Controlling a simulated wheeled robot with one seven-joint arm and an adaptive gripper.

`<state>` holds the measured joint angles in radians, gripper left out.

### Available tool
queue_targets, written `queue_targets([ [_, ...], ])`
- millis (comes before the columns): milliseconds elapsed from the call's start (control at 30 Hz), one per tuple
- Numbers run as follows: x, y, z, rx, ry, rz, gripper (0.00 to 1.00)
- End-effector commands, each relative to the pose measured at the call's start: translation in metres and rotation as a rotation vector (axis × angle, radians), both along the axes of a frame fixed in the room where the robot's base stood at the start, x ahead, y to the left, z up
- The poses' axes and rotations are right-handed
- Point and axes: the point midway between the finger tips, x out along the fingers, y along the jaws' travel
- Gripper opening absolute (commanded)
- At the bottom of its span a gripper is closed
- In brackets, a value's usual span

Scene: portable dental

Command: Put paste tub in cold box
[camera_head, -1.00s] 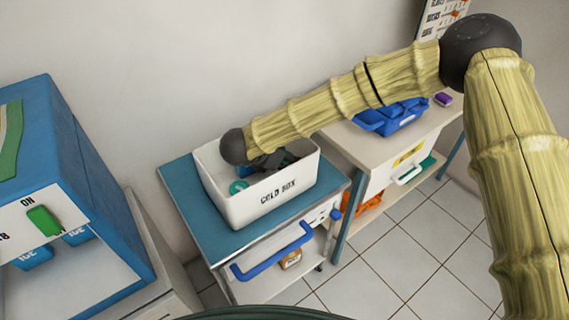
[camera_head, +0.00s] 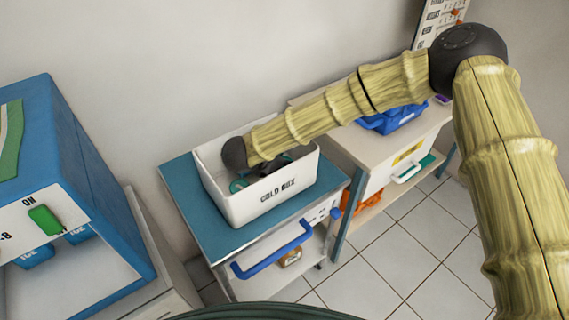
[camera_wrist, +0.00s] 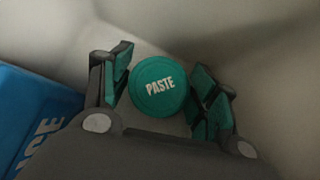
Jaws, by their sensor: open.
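The paste tub (camera_wrist: 158,87) has a round teal lid marked PASTE. My gripper (camera_head: 270,167) is open and reaches down inside the box. The box wall and my arm hide part of it. I cannot tell whether the tub touches the box floor.
A blue ice pack (camera_wrist: 35,120) lies in the box beside my gripper. The box stands on a teal-topped cart (camera_head: 205,225) with a blue handle. A blue ice machine (camera_head: 90,185) stands left. A second table (camera_head: 345,150) with a blue bin (camera_head: 393,120) stands right.

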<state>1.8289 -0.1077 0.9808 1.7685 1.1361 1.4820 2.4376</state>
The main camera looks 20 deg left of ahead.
Motion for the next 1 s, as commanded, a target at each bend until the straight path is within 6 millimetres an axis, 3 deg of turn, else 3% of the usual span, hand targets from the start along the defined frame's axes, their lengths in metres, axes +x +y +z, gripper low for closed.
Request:
queue_targets([
  [167, -0.007, 0.004, 0.009, 0.0, 0.001, 0.001, 0.6],
  [700, -0.064, 0.033, 0.073, 0.001, -0.001, 0.001, 0.6],
  [1000, -0.076, 0.038, 0.087, 0.001, 0.0, 0.001, 0.6],
])
